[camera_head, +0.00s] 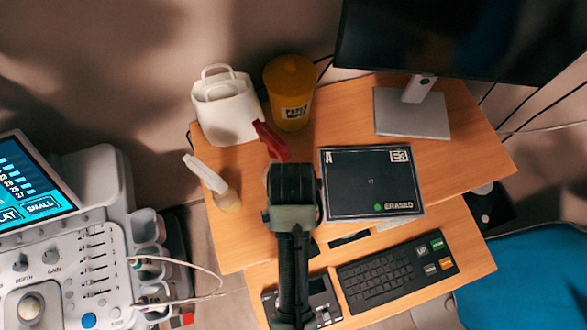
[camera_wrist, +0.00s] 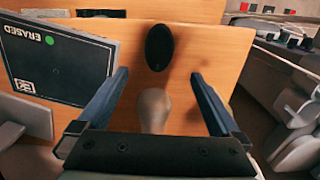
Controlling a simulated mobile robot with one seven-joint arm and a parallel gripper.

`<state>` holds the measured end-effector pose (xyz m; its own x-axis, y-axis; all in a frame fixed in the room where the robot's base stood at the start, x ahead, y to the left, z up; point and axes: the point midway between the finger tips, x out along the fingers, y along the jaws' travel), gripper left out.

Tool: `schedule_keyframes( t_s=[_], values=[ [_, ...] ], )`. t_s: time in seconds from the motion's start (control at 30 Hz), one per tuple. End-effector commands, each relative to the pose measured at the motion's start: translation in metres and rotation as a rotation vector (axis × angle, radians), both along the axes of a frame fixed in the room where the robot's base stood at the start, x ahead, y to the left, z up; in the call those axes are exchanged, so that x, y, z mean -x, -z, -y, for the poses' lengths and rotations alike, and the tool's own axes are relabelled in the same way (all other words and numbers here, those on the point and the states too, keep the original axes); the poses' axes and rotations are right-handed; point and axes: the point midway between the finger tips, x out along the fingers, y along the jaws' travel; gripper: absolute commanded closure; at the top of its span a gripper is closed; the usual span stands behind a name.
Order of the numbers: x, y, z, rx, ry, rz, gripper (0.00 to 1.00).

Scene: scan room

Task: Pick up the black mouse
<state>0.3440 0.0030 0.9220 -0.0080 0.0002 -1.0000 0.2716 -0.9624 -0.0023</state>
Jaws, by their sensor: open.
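The black mouse (camera_wrist: 159,47) is a dark oval on the wooden desk, ahead of my gripper (camera_wrist: 158,75) in the wrist view. It lies roughly centred between the two blue-grey fingers, a little beyond their tips. The fingers are spread wide with no grip on anything. In the head view my gripper (camera_head: 292,190) is over the desk, left of the black box, and hides the desk beneath it; I cannot make out the mouse there. A pale rounded object (camera_wrist: 153,110) shows between the fingers, closer to the palm than the mouse.
A black box (camera_head: 350,190) lies right of my gripper. A red spray trigger (camera_head: 270,140), yellow tub (camera_head: 290,90), white container (camera_head: 226,105) and white-topped spray bottle (camera_head: 225,195) crowd the desk's left and back. A monitor (camera_head: 450,35) stands behind; a keyboard (camera_head: 395,270) is in front.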

Motion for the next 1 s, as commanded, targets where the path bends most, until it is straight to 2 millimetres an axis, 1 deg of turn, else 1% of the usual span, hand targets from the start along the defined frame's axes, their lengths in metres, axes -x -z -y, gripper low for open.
schedule_keyframes(
  t_s=[0.03, 0.1, 0.2, 0.3, 0.57, 0.83, 1.0],
  values=[
    [0.002, 0.010, 0.000, 0.000, 0.000, -0.005, 0.00],
    [0.001, 0.024, 0.000, 0.000, 0.000, -0.003, 0.00],
    [0.000, 0.042, 0.000, 0.000, 0.001, -0.001, 0.00],
    [-0.001, 0.055, 0.000, -0.001, 0.001, 0.003, 0.00],
    [-0.002, 0.073, 0.001, 0.000, 0.001, 0.004, 0.00],
    [-0.003, 0.108, 0.002, 0.000, 0.001, 0.005, 0.00],
    [-0.003, 0.116, 0.002, 0.000, 0.001, 0.008, 0.00]
  ],
)
